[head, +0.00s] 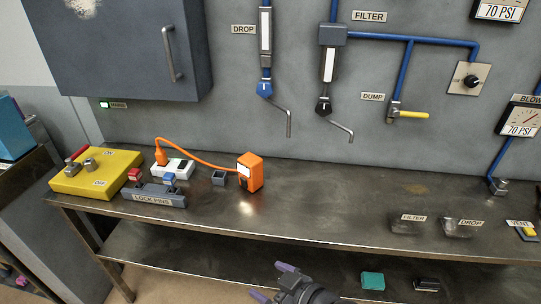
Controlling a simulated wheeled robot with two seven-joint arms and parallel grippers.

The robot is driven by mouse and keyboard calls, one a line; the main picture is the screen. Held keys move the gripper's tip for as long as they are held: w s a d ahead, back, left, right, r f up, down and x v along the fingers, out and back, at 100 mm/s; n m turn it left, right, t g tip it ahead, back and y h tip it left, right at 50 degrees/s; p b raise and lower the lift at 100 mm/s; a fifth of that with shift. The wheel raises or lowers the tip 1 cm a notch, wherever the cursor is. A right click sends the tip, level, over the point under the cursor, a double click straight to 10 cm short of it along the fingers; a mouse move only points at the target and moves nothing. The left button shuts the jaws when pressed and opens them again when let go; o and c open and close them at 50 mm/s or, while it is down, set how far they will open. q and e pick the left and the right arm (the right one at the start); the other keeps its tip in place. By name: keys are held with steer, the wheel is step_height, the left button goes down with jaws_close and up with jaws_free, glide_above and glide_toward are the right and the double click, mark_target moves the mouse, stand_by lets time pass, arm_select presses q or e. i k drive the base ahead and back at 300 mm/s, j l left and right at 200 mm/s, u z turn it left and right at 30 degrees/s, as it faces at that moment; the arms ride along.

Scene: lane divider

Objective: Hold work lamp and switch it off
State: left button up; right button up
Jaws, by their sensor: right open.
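The work lamp appears to be the orange box (255,173) standing upright on the metal bench. It has a pale panel and a small dark part on its front, perhaps the switch; its setting is too small to read. My right gripper (273,282) is open and empty at the bottom of the head view, in front of the bench and well apart from the lamp. My left gripper is out of view.
The lock pins block (154,195) and a yellow box (96,175) are further left.

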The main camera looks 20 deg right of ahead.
mark_target(245, 184)
steer(key=i+l, duration=0.4)
steer(key=i, duration=0.15)
steer(key=i+l, duration=0.4)
steer(key=i, duration=0.2)
